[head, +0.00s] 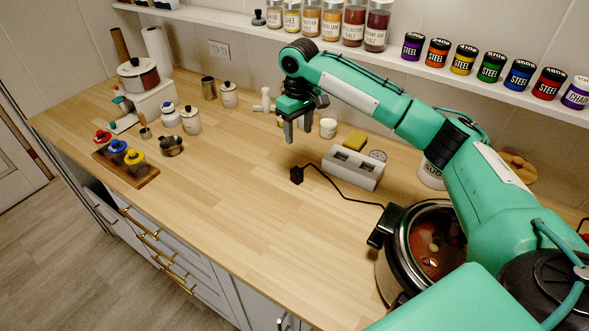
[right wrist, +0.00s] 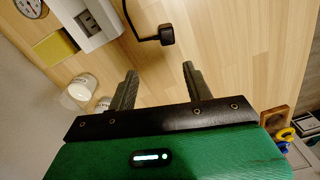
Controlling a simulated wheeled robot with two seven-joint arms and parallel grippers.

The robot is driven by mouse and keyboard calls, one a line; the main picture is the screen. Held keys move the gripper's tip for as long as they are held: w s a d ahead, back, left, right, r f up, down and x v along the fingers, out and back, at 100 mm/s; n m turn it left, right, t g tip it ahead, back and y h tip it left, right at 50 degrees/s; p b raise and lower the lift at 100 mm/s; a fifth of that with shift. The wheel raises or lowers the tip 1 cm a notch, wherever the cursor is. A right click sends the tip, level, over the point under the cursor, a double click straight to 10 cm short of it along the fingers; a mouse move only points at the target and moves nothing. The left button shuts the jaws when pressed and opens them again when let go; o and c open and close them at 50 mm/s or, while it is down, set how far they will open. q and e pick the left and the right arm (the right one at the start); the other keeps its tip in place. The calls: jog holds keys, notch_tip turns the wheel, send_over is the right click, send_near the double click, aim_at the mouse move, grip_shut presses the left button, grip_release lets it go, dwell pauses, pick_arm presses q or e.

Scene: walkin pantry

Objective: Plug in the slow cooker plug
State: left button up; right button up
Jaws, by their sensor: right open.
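The black slow cooker plug (head: 297,174) lies on the wooden counter, its cord running to the slow cooker (head: 392,262) at the lower right. A white block with two dark sockets (head: 353,169) sits just right of the plug; both also show in the right wrist view, the plug (right wrist: 166,34) beyond the fingertips and the socket block (right wrist: 88,20) at upper left. My right gripper (head: 299,136) is open and empty, pointing down above the counter, behind and apart from the plug. The plug's prongs cannot be made out. My left gripper is out of view.
A wall outlet (head: 219,49) is at the back. The counter's middle front is clear.

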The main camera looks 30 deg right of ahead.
jog(key=p, duration=0.1)
send_over(297, 170)
jog(key=f, duration=0.5)
jog(key=shift+d+f, duration=0.15)
jog(key=shift+d, duration=0.15)
jog(key=f, duration=0.1)
jog(key=f+p, duration=0.1)
jog(key=f, duration=0.1)
jog(key=shift+a, duration=0.25)
notch_tip(297, 170, down, 2)
jog(key=shift+a+f+p, duration=0.1)
jog(key=shift+f+p, duration=0.15)
jog(key=shift+p, duration=0.25)
jog(key=shift+f, duration=0.55)
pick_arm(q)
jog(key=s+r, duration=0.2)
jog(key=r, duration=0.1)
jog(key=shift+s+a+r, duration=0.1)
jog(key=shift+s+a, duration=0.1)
pick_arm(e)
jog(key=c, duration=1.1)
